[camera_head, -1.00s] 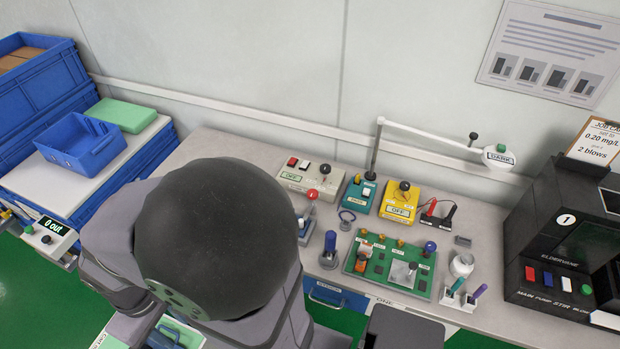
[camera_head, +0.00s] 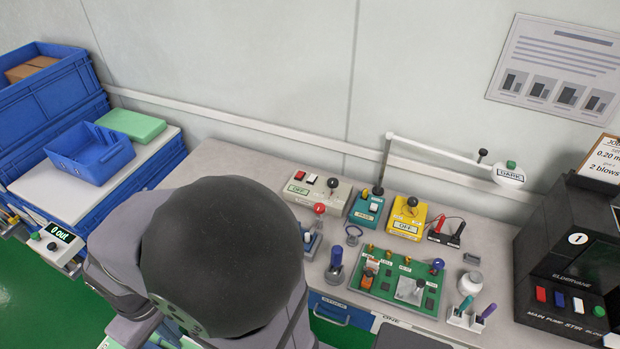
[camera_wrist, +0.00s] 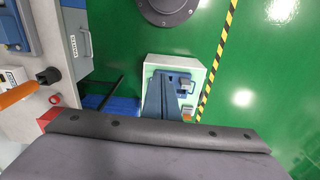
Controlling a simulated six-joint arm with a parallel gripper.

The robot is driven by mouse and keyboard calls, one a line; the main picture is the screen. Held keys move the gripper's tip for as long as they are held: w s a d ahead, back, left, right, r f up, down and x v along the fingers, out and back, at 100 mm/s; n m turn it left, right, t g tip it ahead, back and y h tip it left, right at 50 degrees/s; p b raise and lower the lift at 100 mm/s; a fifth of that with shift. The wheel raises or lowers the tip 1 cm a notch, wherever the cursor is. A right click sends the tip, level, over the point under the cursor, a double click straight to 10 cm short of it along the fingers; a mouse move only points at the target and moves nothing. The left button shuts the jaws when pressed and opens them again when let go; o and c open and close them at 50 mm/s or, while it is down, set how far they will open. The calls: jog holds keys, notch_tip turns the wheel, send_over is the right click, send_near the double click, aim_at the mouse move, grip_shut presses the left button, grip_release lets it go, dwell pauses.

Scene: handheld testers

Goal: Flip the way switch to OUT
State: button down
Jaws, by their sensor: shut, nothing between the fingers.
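In the wrist view, my gripper (camera_wrist: 159,76) is shut and empty, its dark fingers over a pale green and white box (camera_wrist: 205,68). On the box, right beside the fingertips, is a blue plate with a small grey block-like lever (camera_wrist: 187,85). This may be the way switch, but no OUT lettering can be read and its position cannot be told. The fingers hide part of the plate; whether they touch the lever is unclear. A counter reading "0 out" (camera_head: 55,239) stands at the left.
The grey bench (camera_head: 235,160) carries several testers, including a yellow OFF box (camera_head: 407,219) and a green board (camera_head: 385,283). A blue tray (camera_head: 91,151) stands at the left. In the wrist view, green floor with a striped tape line (camera_wrist: 217,62) lies right of the box.

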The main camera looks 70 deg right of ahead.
jog(key=w+d+f+m+t+h+b, duration=0.15)
jog(key=w+d+m+b, duration=0.25)
jog(key=w+d+b, duration=0.45)
jog(key=w+d+f+m+t+h+b, duration=0.1)
jog(key=w+d+m+t+h+b, duration=0.3)
jog(key=d, duration=0.7)
jog(key=w+d+r+m+g+b, duration=0.2)
jog(key=d+m+b, duration=0.15)
jog(key=d, duration=0.75)
jog(key=s+d+m+g+h+b, duration=0.1)
jog(key=s+d+m+g+b, duration=0.1)
jog(key=s+d, duration=0.6)
jog(key=s+d+r+m+g+h+b, duration=0.1)
jog(key=s+d+m+g+b, duration=0.1)
jog(key=s+d, duration=0.7)
jog(key=d+m+b, duration=0.1)
jog(key=d+m, duration=0.1)
jog(key=d, duration=0.4)
jog(key=shift+s+d+r, duration=0.15)
jog(key=shift+d+r, duration=0.1)
jog(key=shift+d, duration=0.1)
send_over(312, 178)
jog(key=a, duration=0.3)
notch_tip(312, 178, down, 7)
jog(key=shift+d+f+p, duration=0.1)
jog(key=shift+f+p, duration=0.05)
jog(key=shift+p, duration=0.15)
notch_tip(312, 178, down, 3)
jog(key=shift+f, duration=0.8)
